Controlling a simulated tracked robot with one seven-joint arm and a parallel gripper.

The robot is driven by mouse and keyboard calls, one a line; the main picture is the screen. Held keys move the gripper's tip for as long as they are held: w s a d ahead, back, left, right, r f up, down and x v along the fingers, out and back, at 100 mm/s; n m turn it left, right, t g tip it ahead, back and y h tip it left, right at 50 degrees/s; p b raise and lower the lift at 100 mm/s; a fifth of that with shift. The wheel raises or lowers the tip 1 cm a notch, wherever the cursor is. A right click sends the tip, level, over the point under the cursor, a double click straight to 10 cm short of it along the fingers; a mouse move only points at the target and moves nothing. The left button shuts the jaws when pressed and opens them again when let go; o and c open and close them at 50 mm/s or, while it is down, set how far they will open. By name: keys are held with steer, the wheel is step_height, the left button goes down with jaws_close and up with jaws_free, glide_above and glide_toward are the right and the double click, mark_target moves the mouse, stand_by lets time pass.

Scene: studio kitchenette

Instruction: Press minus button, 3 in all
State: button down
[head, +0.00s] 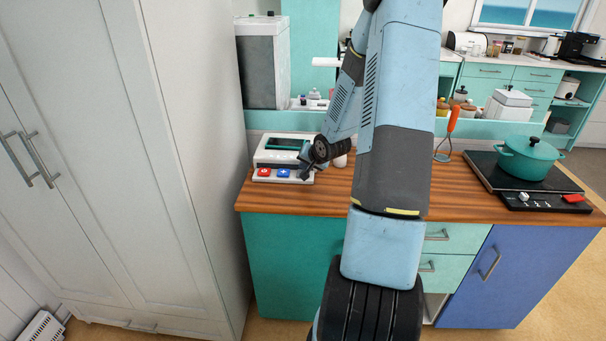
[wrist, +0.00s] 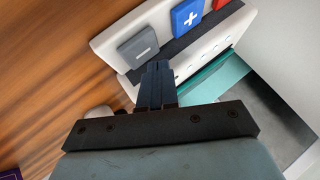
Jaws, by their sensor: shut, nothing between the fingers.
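A white device with a dark display (head: 288,143) stands at the left end of the wooden counter. On its front are a red button (head: 264,172), a blue plus button (head: 284,173) and a grey minus button, which my gripper hides or nearly hides in the head view. In the wrist view the grey minus button (wrist: 138,47) is clear, with the blue plus button (wrist: 187,18) and red button (wrist: 220,3) to its right. My gripper (wrist: 156,68) is shut and empty, its fingertips just beside the minus button's lower right edge. I cannot tell whether they touch.
The wooden counter (head: 460,201) is mostly clear near the device. A teal pot (head: 527,158) stands on a black hob at the right. A tall white cabinet (head: 120,130) rises close on the left.

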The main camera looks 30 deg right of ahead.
steer(key=shift+f, duration=0.15)
steer(key=shift+f, duration=0.2)
steer(key=shift+f, duration=0.45)
stand_by(0.9)
steer(key=shift+r, duration=0.9)
steer(key=shift+r, duration=0.1)
steer(key=shift+r, duration=2.4)
stand_by(0.9)
